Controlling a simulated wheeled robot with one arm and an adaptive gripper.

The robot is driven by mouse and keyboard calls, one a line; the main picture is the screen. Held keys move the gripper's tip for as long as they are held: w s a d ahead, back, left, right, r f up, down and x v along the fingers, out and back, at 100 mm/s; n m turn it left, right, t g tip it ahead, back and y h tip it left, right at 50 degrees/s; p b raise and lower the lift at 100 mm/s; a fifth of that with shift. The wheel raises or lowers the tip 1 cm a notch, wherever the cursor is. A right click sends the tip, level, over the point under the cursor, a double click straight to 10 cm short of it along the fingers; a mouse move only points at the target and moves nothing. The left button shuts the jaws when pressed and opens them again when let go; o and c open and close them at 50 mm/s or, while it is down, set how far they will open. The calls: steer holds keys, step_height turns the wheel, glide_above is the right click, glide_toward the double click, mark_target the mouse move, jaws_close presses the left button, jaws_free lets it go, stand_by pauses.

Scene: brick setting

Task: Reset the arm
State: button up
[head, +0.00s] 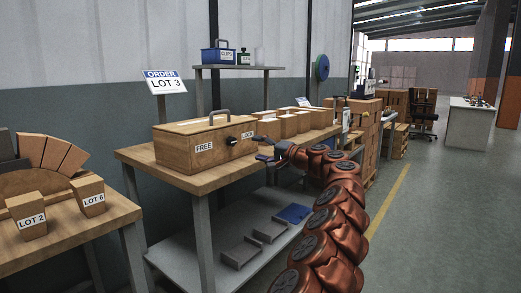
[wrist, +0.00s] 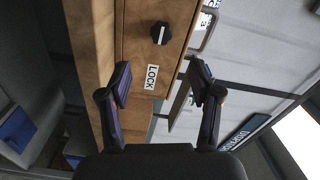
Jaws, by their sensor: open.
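My arm (head: 340,205) reaches in from the lower right of the head view toward the workbench. My gripper (head: 264,158) is at the front of the bench, near the right end of a wooden box (head: 178,153). In the wrist view my gripper (wrist: 160,85) is open, its two fingers wide apart with nothing held between them. The box face, with a black knob (wrist: 160,33) and a LOCK label (wrist: 152,77), shows beyond the fingers. The knob also shows in the head view (head: 232,141), between the FREE and LOCK labels. I cannot tell its exact setting.
Several small cartons (head: 268,128) stand right of the box on the bench. A LOT 3 order sign (head: 166,82) stands behind. A lower shelf (head: 215,239) holds grey trays and a blue one. A left table (head: 62,240) carries LOT 2 and LOT 6 blocks.

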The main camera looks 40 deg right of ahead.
stand_by(0.5)
